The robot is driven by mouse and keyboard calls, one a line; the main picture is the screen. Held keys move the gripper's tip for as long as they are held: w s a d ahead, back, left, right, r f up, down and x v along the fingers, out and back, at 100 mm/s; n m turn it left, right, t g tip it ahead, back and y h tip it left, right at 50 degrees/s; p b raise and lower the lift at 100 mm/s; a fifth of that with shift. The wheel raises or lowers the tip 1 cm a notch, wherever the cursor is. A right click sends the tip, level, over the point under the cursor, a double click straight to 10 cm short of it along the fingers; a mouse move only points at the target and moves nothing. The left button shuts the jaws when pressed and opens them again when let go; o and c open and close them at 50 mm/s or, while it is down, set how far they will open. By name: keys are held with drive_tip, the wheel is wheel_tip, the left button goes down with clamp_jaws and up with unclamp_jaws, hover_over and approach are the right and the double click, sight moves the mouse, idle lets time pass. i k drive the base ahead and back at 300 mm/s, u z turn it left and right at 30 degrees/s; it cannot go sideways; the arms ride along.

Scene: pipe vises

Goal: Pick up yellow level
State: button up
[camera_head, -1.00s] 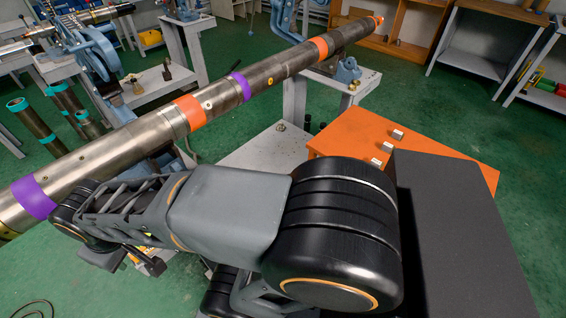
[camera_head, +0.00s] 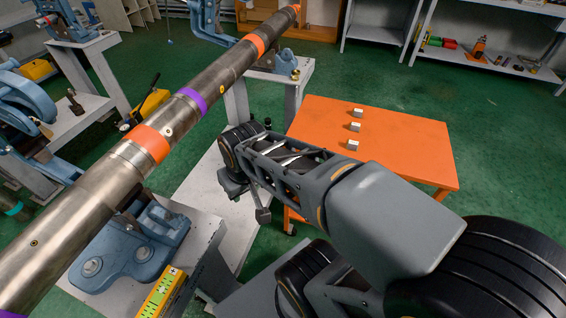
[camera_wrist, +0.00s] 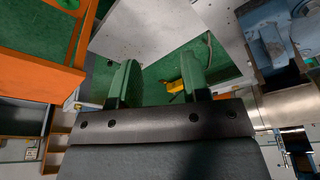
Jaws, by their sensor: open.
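The yellow level (camera_head: 160,293) lies at the bottom of the head view on the light work stand, beside the blue vise foot (camera_head: 130,250). Its lower end is cut off by the frame edge. My gripper (camera_wrist: 160,75) shows in the wrist view with its two green fingers apart and nothing between them. In the head view my arm reaches left toward the stand, and my gripper is to the right of the level and apart from it; the fingers are hard to make out there. I cannot identify the level in the wrist view.
A long steel pipe (camera_head: 100,195) with orange and purple bands runs diagonally above the level. An orange table (camera_head: 400,150) with several small white blocks (camera_head: 353,146) stands beyond my arm. A yellow tool (camera_head: 148,106) stands behind the pipe. Green floor is clear at right.

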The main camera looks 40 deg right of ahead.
sight(158, 302)
drive_tip(key=z, duration=1.9)
drive_tip(key=k, duration=1.25)
drive_tip(key=u, duration=1.3)
